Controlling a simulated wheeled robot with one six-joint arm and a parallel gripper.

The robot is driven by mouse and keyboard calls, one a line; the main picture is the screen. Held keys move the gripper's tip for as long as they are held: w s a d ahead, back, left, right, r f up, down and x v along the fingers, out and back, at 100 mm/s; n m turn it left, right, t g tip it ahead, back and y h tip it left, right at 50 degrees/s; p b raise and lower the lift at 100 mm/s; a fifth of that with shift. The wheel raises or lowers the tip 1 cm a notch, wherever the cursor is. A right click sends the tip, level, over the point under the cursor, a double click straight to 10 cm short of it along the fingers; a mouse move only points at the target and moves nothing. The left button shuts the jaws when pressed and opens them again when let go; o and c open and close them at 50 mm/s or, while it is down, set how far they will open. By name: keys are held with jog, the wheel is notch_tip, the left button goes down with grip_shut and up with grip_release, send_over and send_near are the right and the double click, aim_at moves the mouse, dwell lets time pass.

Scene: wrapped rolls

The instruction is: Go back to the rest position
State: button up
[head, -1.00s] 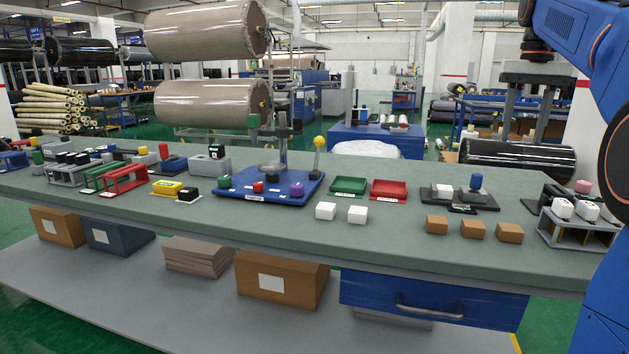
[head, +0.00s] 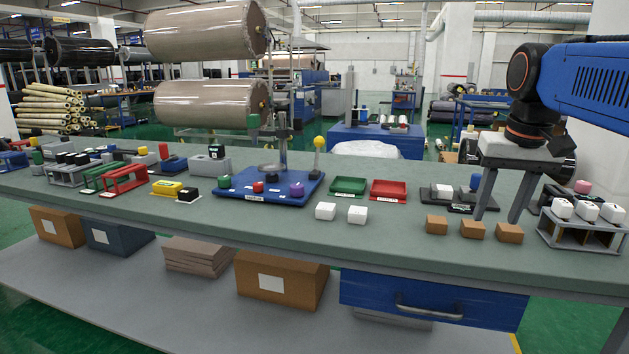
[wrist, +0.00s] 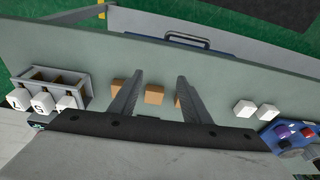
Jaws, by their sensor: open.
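My gripper (head: 501,208) is open and empty, pointing down over the right part of the bench in the head view. Its two grey fingers hang apart above the green bench top (head: 400,235), close to the brown blocks (head: 472,229). In the wrist view my fingers (wrist: 156,92) stand apart, with a brown block (wrist: 154,94) seen between them and another (wrist: 118,86) left of them. Nothing is held. How high the fingertips are above the bench is hard to tell.
A grey rack with white-topped items (head: 583,232) stands right of my gripper. A dark tray with a blue knob lies partly behind my fingers. White blocks (head: 326,211), a green tray (head: 349,186), a red tray (head: 388,190) and a blue fixture base (head: 240,187) are to the left.

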jog(key=s+a+f+n+t, duration=0.1)
jog(key=s+a+f, duration=0.2)
jog(key=s+f, duration=0.5)
jog(key=s+a+f+n+t, duration=0.1)
jog(key=s+a+f, duration=0.2)
jog(key=s+f, duration=0.4)
notch_tip(320, 180, down, 8)
jog(key=shift+s+a+r+n, duration=0.2)
jog(key=shift+s+n, duration=0.1)
jog(key=shift+s, duration=0.1)
